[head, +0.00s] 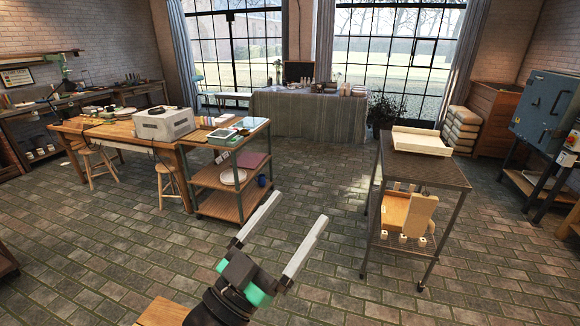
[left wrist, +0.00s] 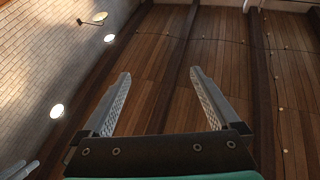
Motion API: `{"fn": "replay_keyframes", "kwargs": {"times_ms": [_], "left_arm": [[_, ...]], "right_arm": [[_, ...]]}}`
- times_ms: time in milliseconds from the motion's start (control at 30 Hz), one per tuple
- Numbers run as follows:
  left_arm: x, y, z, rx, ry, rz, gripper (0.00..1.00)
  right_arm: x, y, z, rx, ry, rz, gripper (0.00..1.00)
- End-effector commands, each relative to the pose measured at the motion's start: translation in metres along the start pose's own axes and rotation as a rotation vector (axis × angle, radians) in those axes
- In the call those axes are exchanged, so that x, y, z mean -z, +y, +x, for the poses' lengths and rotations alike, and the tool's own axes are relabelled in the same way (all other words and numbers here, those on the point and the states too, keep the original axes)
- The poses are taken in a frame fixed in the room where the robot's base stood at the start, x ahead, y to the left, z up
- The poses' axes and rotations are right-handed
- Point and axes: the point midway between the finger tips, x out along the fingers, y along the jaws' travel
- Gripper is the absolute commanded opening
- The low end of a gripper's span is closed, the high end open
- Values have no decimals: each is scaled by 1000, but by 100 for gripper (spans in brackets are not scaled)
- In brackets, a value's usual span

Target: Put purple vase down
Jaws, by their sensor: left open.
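I cannot make out a purple vase in either view. My left gripper (head: 301,207) is open and empty, low in the middle of the head view. Its two pale fingers are spread well apart and point up and to the right in the picture, with open floor behind them. In the left wrist view the same gripper (left wrist: 160,73) shows nothing between its fingers, and it faces the plank ceiling (left wrist: 225,60). My right gripper is in neither view.
A dark-topped metal cart (head: 440,172) bearing a white tray (head: 421,141) stands right. A cloth-covered table (head: 305,115) is at the back. Brick floor (head: 320,170) between them is clear.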

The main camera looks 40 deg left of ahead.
Motion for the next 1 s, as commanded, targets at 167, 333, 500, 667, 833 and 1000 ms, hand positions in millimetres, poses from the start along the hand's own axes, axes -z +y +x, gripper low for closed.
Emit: {"fn": "replay_keyframes", "kwargs": {"times_ms": [167,333,500,667,833,1000], "left_arm": [[153,36,29,-55,273,-73,96],[208,45,27,-67,366,-115,96],[210,44,26,-67,370,-117,99],[210,44,26,-67,370,-116,99],[217,42,24,-68,404,-155,99],[205,28,18,-19,488,-223,99]], "right_arm": [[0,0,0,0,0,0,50],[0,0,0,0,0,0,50],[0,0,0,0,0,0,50],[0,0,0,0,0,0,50],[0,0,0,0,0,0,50],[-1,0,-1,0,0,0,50]]}}
